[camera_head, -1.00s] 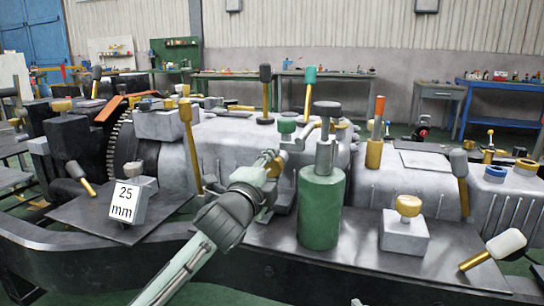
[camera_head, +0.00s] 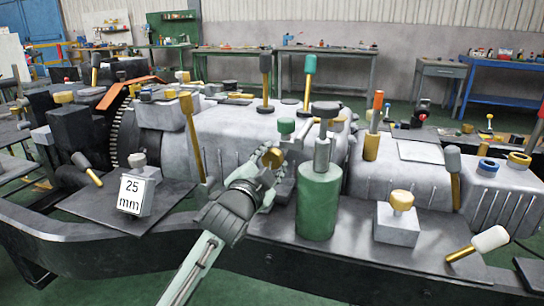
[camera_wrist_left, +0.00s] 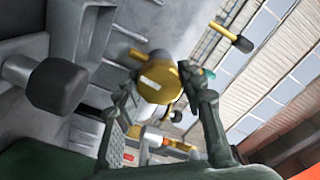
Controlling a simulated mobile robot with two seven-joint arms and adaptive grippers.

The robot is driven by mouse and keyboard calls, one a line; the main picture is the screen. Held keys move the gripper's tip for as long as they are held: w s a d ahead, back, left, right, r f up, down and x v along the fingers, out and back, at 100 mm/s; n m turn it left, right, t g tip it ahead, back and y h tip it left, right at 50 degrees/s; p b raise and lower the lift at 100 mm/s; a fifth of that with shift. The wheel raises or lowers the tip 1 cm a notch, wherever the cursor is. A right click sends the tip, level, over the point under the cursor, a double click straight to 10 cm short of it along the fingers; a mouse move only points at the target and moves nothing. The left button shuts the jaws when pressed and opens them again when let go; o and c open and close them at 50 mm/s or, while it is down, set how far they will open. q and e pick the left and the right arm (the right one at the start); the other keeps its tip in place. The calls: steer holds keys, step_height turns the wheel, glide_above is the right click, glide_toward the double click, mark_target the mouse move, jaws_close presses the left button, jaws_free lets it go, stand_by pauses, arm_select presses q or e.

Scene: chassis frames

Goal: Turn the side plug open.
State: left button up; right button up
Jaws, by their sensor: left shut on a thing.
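The side plug appears as a gold round knob with a pale bar mark on its face, in the middle of the left wrist view (camera_wrist_left: 158,78). My left gripper (camera_wrist_left: 166,98) has one finger on each side of it and is shut on it. In the head view the left gripper (camera_head: 272,165) reaches up to the side of the grey machine housing (camera_head: 235,135), just left of a green cylinder (camera_head: 319,205). Only a small gold part of the plug (camera_head: 268,178) shows there between the fingers. My right gripper is not in view.
A block marked 25 mm (camera_head: 132,194) stands on the dark plate at left. A grey block with a gold knob (camera_head: 397,226) stands right of the green cylinder. A dark-ended lever (camera_wrist_left: 58,86) juts close by at left in the wrist view.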

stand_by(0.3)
arm_select(q)
steer(key=o, duration=1.2)
steer(key=v, duration=1.2)
